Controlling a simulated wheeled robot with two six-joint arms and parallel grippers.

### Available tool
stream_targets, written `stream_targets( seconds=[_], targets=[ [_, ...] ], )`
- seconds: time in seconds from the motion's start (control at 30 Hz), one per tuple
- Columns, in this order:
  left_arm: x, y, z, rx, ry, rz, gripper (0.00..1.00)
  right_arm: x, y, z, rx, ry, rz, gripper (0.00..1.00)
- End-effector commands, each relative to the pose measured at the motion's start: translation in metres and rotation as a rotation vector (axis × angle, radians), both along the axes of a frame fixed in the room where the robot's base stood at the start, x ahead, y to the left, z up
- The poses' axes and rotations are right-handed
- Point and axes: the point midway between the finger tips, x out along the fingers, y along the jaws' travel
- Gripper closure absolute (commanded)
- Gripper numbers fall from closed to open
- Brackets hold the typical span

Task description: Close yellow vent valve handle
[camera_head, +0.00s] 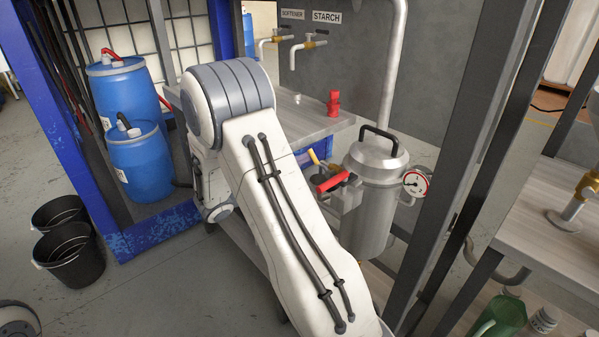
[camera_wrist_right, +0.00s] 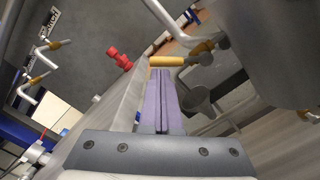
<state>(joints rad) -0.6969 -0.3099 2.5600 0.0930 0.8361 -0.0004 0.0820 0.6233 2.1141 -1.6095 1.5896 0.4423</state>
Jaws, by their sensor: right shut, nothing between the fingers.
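The yellow vent valve handle (camera_head: 313,157) shows in the head view just left of the steel vessel (camera_head: 370,205), partly behind my right arm. In the right wrist view the yellow handle (camera_wrist_right: 180,61) lies crosswise just beyond the fingertips of my right gripper (camera_wrist_right: 161,72). The purple fingers are shut with nothing between them. The tips look very close to the handle's left part; I cannot tell whether they touch. In the head view my right arm hides its own gripper. My left gripper is not in view.
A red-handled lever (camera_head: 332,182) and a pressure gauge (camera_head: 416,183) sit at the vessel. A red bottle-like object (camera_head: 333,103) stands on the bench behind. Blue drums (camera_head: 140,160) and black buckets (camera_head: 70,254) are at left. A dark frame post (camera_head: 475,150) rises right of the vessel.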

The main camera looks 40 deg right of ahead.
Motion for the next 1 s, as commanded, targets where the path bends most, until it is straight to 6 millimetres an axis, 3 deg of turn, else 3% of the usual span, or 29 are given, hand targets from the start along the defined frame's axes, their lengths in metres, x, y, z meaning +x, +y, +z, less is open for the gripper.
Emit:
stream_targets(
  seconds=[0.6, 1.0],
  targets=[
    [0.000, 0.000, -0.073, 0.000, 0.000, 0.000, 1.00, -0.027, -0.002, 0.020, -0.011, -0.553, -0.006, 1.00],
    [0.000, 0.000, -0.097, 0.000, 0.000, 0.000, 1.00, -0.037, -0.002, 0.028, -0.015, -0.731, -0.006, 1.00]
  ],
)
